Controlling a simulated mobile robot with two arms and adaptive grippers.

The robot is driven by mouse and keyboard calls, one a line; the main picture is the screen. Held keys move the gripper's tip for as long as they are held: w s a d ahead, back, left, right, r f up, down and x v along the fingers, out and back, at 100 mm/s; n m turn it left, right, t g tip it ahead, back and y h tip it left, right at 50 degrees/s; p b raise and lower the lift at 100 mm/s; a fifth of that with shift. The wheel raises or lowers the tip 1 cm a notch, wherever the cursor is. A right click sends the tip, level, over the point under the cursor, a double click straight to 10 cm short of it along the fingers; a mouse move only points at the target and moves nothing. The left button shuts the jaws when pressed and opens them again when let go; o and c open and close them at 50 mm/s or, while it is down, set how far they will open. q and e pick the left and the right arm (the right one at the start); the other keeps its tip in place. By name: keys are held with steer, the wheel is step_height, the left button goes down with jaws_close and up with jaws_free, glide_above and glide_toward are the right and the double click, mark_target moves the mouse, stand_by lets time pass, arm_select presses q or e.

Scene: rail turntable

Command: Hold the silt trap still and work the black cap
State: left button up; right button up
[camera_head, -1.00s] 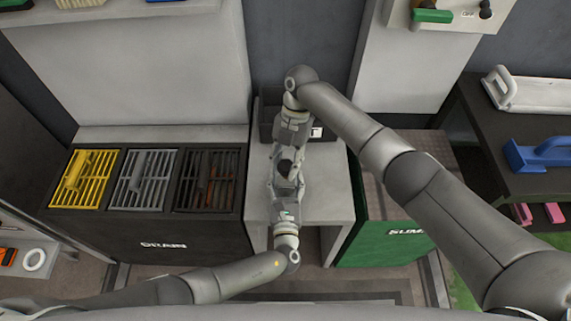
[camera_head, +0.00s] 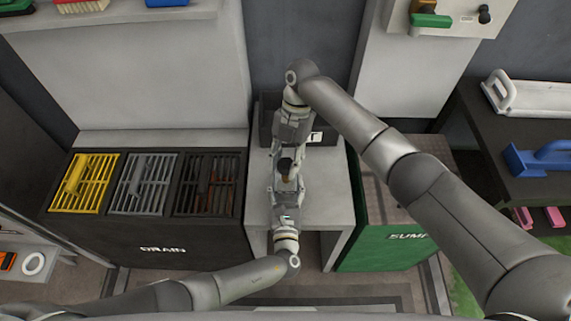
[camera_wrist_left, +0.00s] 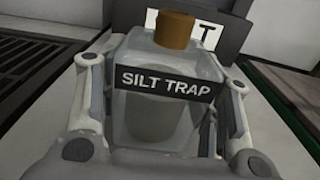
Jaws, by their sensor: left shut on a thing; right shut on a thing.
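The silt trap (camera_wrist_left: 150,50) is a translucent grey box with a black name label and a brown-orange neck (camera_wrist_left: 175,29) on top. It stands on the grey stand in the middle. My left gripper (camera_wrist_left: 163,95) is shut on it, one finger on each side. In the head view, the black cap (camera_head: 285,164) is between the fingers of my right gripper (camera_head: 287,160), which is shut on it. The cap is off the neck, which shows bare in the left wrist view. Fingers hide part of the trap in the head view.
A dark bin (camera_head: 267,112) with a white label stands just behind the trap. The drain cabinet (camera_head: 165,236) with yellow, grey and rusty grates is at left. The green sump box (camera_head: 385,250) is at right. The grey stand (camera_head: 328,195) has bare room right of the trap.

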steer(key=shift+r, duration=1.45)
arm_select(q)
steer(key=o, duration=1.5)
steer(key=shift+s, duration=0.1)
steer(key=s, duration=1.1)
steer(key=shift+s, duration=0.4)
